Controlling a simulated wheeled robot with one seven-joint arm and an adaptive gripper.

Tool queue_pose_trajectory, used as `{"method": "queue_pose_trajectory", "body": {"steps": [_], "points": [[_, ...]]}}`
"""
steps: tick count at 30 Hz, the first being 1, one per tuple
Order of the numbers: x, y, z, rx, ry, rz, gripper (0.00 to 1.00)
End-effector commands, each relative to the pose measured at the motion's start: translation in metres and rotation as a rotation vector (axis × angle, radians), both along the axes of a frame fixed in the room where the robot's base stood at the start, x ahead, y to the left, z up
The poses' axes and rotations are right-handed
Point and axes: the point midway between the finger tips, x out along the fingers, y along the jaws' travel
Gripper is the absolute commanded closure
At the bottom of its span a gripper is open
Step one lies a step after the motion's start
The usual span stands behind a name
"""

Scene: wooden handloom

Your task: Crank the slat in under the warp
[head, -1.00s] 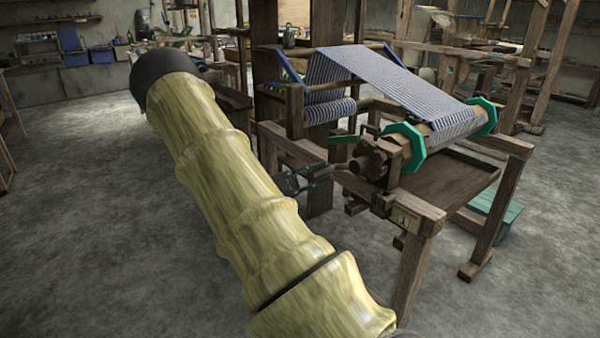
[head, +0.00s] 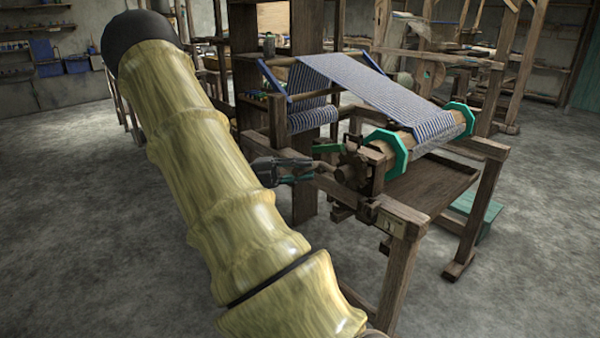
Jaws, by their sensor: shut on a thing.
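The warp (head: 375,88) is a blue and white striped sheet. It slopes from the back rail down onto a wooden roller (head: 428,131) with green octagonal end discs (head: 385,150). Striped cloth wraps the roller; I cannot make out a separate slat. A dark toothed wheel (head: 353,165) sits at the roller's near left end. A short dark crank handle (head: 308,178) reaches left from it. My dark gripper (head: 300,172) is left of the wheel, shut on the crank handle. The fingertip contact is small and dark.
A green bar (head: 328,148) lies just above my gripper. The loom's wooden frame (head: 397,270) and side rail (head: 400,208) stand close to the right. A teal box (head: 474,206) is on the floor beyond. The grey floor (head: 80,220) at left is open.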

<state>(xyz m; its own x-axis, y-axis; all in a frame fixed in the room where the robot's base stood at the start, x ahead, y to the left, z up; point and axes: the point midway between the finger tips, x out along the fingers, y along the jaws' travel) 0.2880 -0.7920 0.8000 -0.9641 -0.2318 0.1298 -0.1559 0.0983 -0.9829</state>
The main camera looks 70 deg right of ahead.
Motion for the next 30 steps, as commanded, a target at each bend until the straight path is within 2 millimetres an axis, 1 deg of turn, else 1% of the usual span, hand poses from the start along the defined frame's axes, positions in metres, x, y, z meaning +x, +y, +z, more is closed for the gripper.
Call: {"method": "queue_pose_trajectory", "body": {"steps": [1, 6, 21, 22, 25, 26, 30], "points": [[0.0000, -0.0013, 0.0031, -0.007, -0.008, 0.001, 1.00], [-0.0024, -0.0016, 0.0049, -0.021, -0.026, -0.001, 1.00], [-0.0028, -0.0016, 0.0055, -0.025, -0.034, -0.002, 1.00], [-0.0028, -0.0016, 0.0054, -0.025, -0.034, -0.002, 0.76], [-0.0029, -0.0014, 0.0052, -0.024, -0.034, -0.003, 0.57], [-0.0028, -0.0013, 0.0051, -0.024, -0.034, -0.003, 0.56], [-0.0030, -0.0011, 0.0046, -0.023, -0.034, -0.003, 0.56]]}}
